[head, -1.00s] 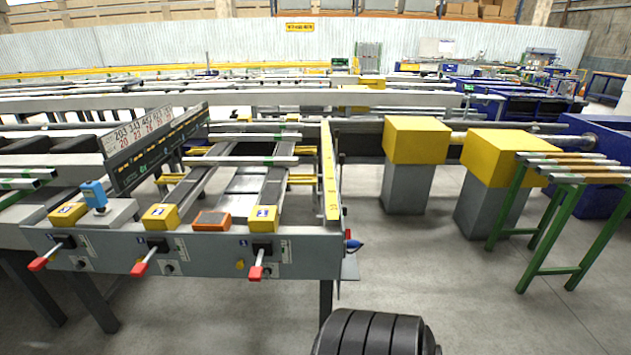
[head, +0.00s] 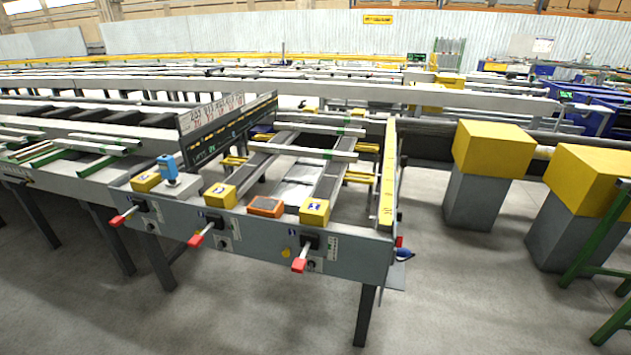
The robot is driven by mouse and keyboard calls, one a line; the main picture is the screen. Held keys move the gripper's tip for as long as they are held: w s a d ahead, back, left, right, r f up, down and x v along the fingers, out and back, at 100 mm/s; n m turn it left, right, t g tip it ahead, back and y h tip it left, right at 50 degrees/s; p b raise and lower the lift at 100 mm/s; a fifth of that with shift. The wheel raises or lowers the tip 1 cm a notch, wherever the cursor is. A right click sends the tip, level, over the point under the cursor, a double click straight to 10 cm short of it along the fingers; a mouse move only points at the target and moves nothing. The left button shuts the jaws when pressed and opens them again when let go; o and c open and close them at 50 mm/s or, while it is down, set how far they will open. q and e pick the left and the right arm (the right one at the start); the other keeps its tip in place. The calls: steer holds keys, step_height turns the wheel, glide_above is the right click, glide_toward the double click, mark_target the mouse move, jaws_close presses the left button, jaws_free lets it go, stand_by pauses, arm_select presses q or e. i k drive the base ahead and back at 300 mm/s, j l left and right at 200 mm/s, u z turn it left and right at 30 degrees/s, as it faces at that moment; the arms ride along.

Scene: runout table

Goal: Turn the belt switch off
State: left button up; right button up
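The grey front panel (head: 260,237) of the runout table carries three switches with red-tipped levers: a left lever (head: 122,217), a middle lever (head: 200,236) and a right lever (head: 302,256). All three levers point down and toward me, slanting left. Each has a yellow box above it, at the left (head: 147,180), the middle (head: 220,195) and the right (head: 314,211). The labels are too small to read, so I cannot tell which is the belt switch. Neither of my grippers is in view.
An orange box (head: 266,206) and a blue device (head: 168,168) sit on the panel's top edge. Yellow-topped grey blocks (head: 490,165) and a green stand (head: 598,255) are at the right. The floor (head: 250,315) before the table is clear.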

mark_target(400, 239)
steer(key=l, duration=0.75)
steer(key=i+l, duration=0.1)
steer(key=l, duration=0.65)
steer(key=i+l+u, duration=0.1)
steer(key=u, duration=0.2)
steer(key=l+u, duration=0.35)
steer(key=i+j, duration=0.05)
